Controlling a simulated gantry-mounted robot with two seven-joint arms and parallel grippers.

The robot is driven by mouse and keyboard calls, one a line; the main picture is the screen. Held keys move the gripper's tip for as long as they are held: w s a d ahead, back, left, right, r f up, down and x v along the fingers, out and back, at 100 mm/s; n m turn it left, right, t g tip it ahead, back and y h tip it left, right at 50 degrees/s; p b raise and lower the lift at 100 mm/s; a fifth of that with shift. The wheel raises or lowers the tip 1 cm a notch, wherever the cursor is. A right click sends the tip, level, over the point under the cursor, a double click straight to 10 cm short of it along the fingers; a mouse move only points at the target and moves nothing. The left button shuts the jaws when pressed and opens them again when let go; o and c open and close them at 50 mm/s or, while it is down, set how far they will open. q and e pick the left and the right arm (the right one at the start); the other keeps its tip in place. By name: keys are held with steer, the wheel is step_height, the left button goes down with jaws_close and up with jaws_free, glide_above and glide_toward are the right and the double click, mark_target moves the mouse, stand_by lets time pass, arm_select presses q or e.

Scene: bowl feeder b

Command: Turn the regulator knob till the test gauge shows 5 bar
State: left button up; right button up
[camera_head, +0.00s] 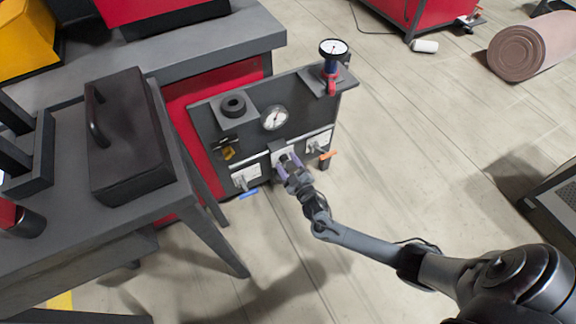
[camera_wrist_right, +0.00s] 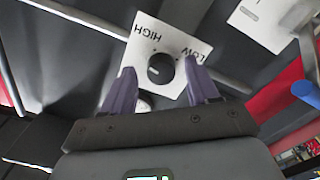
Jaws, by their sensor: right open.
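The dark round regulator knob (camera_wrist_right: 160,68) sits on a white plate (camera_wrist_right: 172,42) marked HIGH and LOW in the right wrist view. My right gripper (camera_wrist_right: 159,67) is open, with one purple finger on each side of the knob; I cannot tell whether they touch it. In the head view my right gripper (camera_head: 289,166) is at the lower middle of the dark panel (camera_head: 240,137) and partly hides the knob. A white-faced gauge (camera_head: 333,47) with a blue and red body stands at the panel's top right. Its reading is too small to make out. My left gripper is out of view.
Another round gauge (camera_head: 274,117) is set in the panel. A lever with a blue handle (camera_head: 248,194) is left of the knob, and one with an orange handle (camera_head: 329,155) is right of it. A grey table (camera_head: 180,190) stands at left; open floor lies at right.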

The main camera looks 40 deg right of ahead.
steer(key=shift+w+a, duration=0.1)
steer(key=c, duration=1)
steer(key=shift+c, duration=0.2)
steer(key=n+p, duration=0.2)
steer(key=shift+r+n, duration=0.15)
steer(key=shift+n, duration=0.25)
steer(key=n+p, duration=0.1)
steer(key=n, duration=0.1)
steer(key=shift+n, duration=0.3)
steer(key=n+p, duration=0.2)
steer(key=n, duration=0.3)
steer(key=shift+n, duration=0.7)
